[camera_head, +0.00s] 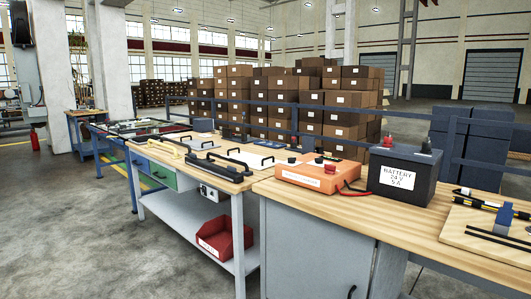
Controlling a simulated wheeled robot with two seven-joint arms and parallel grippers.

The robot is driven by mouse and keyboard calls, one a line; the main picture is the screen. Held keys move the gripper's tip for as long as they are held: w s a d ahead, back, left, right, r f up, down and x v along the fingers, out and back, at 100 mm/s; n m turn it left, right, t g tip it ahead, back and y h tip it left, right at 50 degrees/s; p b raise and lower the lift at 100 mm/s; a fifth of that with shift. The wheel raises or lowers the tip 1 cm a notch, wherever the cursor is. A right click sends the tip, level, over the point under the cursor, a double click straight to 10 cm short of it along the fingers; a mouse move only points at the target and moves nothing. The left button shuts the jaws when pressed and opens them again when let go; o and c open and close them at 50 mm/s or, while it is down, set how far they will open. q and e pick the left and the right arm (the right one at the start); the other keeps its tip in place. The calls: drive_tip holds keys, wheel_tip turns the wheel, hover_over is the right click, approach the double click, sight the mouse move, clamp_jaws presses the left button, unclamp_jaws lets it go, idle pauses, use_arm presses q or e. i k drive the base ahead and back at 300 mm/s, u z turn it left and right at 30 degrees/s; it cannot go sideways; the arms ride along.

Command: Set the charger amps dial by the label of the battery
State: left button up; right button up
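The orange charger (308,176) sits on the wooden bench top, left of the battery. A small black round part (319,160) and a red part (330,168) show on it; any dial scale or pointer is too small to read. The dark battery (413,168) stands upright on the same bench. Its white label (397,178) reads "BATTERY 24 V 5 A". A red terminal (388,141) and a dark terminal show on its top. A red cable (355,188) runs from the charger toward the battery. Neither of my grippers is in view.
A board (485,232) with a blue-and-yellow tool and black rods lies right of the battery. The left bench (150,150) carries black-handled items. A red bin (222,240) sits on its lower shelf. Stacked boxes (340,110) stand behind a railing. The bench front is clear.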

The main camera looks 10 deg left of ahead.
sight(317, 160)
drive_tip(key=u, duration=1)
drive_tip(key=i, duration=1.8)
drive_tip(key=z, duration=0.5)
